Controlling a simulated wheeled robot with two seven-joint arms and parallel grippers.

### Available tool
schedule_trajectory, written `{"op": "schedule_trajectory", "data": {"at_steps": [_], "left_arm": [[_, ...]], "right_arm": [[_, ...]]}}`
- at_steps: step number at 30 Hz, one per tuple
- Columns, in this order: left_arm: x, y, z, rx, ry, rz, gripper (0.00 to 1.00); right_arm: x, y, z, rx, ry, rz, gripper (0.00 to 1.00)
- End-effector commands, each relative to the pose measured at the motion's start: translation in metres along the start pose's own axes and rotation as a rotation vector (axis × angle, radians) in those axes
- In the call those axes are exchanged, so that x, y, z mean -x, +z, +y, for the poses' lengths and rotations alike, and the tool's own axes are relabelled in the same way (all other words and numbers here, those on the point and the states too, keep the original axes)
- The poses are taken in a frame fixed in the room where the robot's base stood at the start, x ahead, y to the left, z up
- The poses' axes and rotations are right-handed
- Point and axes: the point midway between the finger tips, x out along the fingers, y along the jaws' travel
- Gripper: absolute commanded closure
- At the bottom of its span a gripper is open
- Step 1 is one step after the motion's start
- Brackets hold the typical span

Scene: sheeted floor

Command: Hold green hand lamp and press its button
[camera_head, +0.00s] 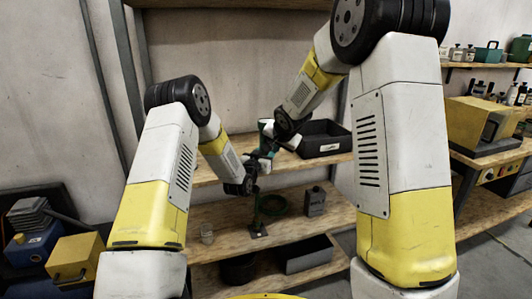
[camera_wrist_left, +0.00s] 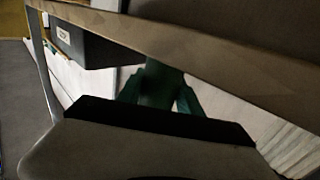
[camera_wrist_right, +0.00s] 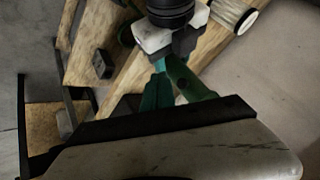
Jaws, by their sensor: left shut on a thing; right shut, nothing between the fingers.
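The green hand lamp (camera_wrist_right: 190,78) is held up in front of the shelves, its dark green body slanting down through the right wrist view. In the head view it is small and partly covered by my grippers. My left gripper (camera_head: 259,158) is shut on it; in the left wrist view the teal fingers (camera_wrist_left: 160,95) stand on both sides of a dark green part. My right gripper (camera_head: 272,141) is shut and empty, close to the lamp. Its teal fingers (camera_wrist_right: 156,94) are beside the green body; I cannot tell whether they touch. The button is not visible.
A yellow machine (camera_head: 477,124) stands on a bench at right. A yellow box (camera_head: 75,257) is at left.

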Motion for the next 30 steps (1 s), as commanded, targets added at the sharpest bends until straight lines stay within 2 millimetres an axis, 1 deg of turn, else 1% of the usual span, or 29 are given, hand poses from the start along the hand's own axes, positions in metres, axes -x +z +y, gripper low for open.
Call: {"op": "schedule_trajectory", "data": {"at_steps": [3,9,14,30], "left_arm": [[0.000,0.000,0.000,0.000,0.000,0.000,1.00],[0.000,0.000,0.000,0.000,0.000,0.000,1.00],[0.000,0.000,0.000,0.000,0.000,0.000,1.00],[0.000,0.000,0.000,0.000,0.000,0.000,1.00]], "right_arm": [[-0.011,-0.009,-0.007,-0.002,0.001,0.001,1.00],[-0.022,-0.016,-0.015,-0.001,0.000,0.001,1.00],[-0.025,-0.018,-0.018,0.000,-0.001,0.000,1.00],[-0.025,-0.018,-0.018,0.000,-0.001,0.000,1.00]]}}
